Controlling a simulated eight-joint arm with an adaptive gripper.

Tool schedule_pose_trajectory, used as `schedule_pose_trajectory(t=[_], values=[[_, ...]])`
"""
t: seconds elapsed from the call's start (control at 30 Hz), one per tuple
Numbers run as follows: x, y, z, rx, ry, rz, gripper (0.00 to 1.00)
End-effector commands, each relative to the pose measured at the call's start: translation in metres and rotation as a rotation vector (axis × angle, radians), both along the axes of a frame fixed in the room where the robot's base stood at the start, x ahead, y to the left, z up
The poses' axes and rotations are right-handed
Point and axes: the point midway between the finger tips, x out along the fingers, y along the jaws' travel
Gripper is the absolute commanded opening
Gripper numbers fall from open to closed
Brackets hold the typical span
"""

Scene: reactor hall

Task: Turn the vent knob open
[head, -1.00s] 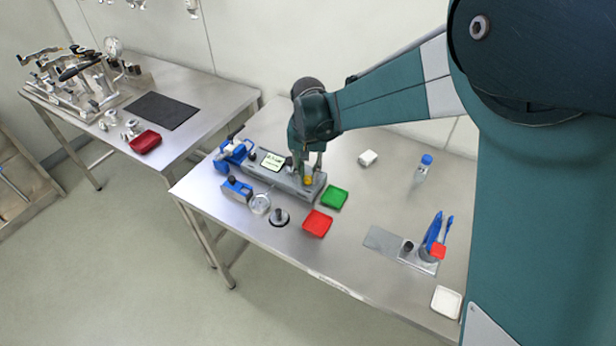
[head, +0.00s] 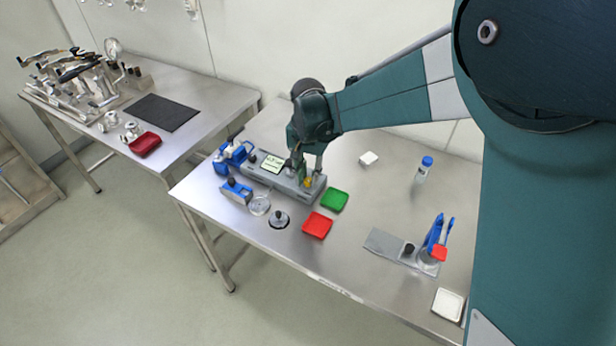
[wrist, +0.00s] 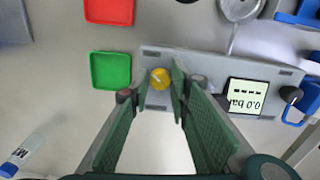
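A small yellow knob (wrist: 160,78) sits on the top of a long grey unit (wrist: 147,56) with a lit display (wrist: 245,95) that reads 0.0 bar. No label on the knob is readable, so I take it as the vent knob. In the head view the yellow knob (head: 308,182) is at the unit's right end. My gripper (wrist: 161,74) is open, with one finger on each side of the knob. Narrow gaps seem to show; contact is not clear. In the head view my gripper (head: 308,174) points down over the unit and partly hides it.
A green tray (head: 334,201) and a red tray (head: 318,225) lie close to the unit. Blue-and-grey fittings (head: 231,157) stand at its left end. A blue-capped bottle (head: 424,169) and a stand with blue tools (head: 436,238) are to the right. Bare table lies between.

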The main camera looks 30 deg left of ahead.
Motion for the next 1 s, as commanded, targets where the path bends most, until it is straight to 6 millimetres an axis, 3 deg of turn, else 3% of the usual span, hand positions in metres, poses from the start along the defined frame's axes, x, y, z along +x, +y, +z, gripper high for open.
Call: schedule_pose_trajectory(t=[0.1,0.57,0.77,1.0], values=[[0.0,0.0,0.0,0.0,0.0,0.0,0.32],[0.0,0.0,0.005,0.0,-0.001,0.001,0.32],[0.0,0.0,0.023,0.0,-0.001,0.001,0.32],[0.0,0.0,0.059,0.0,-0.001,0.001,0.32]])
